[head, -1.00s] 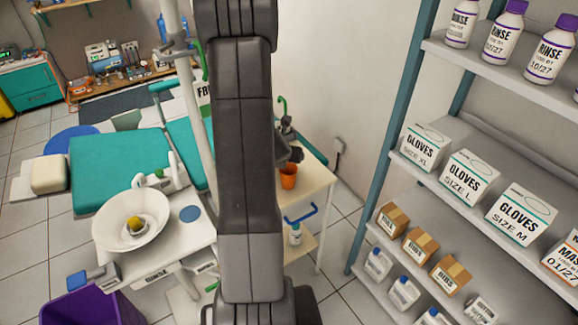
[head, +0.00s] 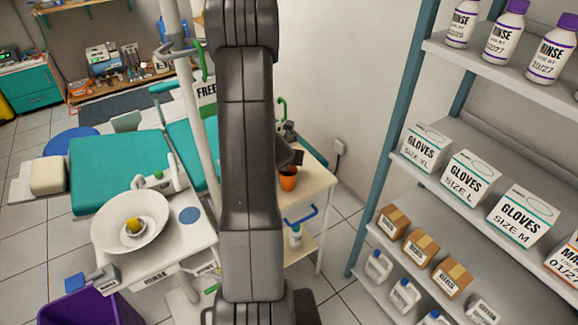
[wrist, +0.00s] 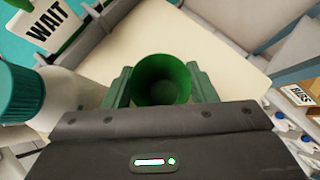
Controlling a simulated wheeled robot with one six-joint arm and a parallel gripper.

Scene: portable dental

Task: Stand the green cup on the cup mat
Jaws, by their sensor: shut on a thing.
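The green cup (wrist: 162,78) is in the wrist view, its open rim facing the camera. My gripper (wrist: 160,88) is shut on it, with one finger on each side. The cup appears over a cream tabletop (wrist: 225,60); I cannot tell whether it touches that top. In the head view my arm hides the green cup and most of the gripper. A flat blue disc (head: 190,215), which looks like the cup mat, lies bare on the white unit beside the basin, left of my arm.
An orange cup (head: 288,179) stands on the cream cart (head: 315,183), close to my gripper. A bottle with a teal cap (wrist: 20,95) is left of the fingers. The white basin (head: 115,240) holds a yellow object (head: 134,226). A pale pole (head: 193,110) rises left of my arm.

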